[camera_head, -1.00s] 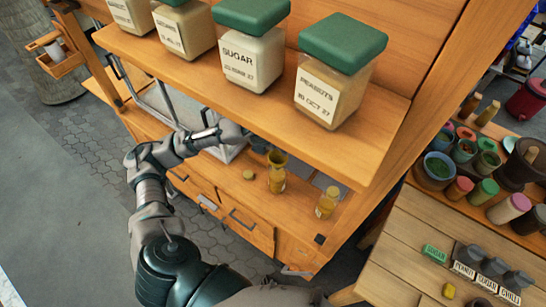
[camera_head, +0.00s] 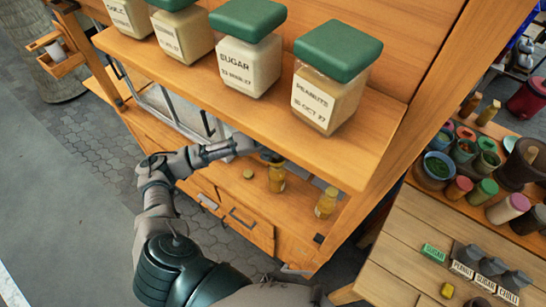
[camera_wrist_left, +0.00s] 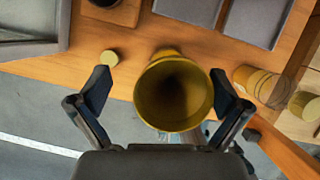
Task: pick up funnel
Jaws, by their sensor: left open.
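The yellow funnel (camera_wrist_left: 173,92) shows in the left wrist view with its wide round mouth facing the camera. It sits over a bottle (camera_head: 276,181) on the lower wooden counter. My left gripper (camera_head: 270,157) is at the top of that bottle, under the upper shelf, and partly hides the funnel in the head view. In the left wrist view my left gripper (camera_wrist_left: 162,84) is open, one finger on each side of the funnel. Gaps show between the fingers and the rim. My right gripper is not in view.
A round cap (camera_head: 248,174) and a second bottle (camera_head: 326,203) stand on the counter nearby. The upper shelf (camera_head: 250,105) with several green-lidded jars overhangs the arm. Grey trays (camera_wrist_left: 258,18) lie beyond the funnel.

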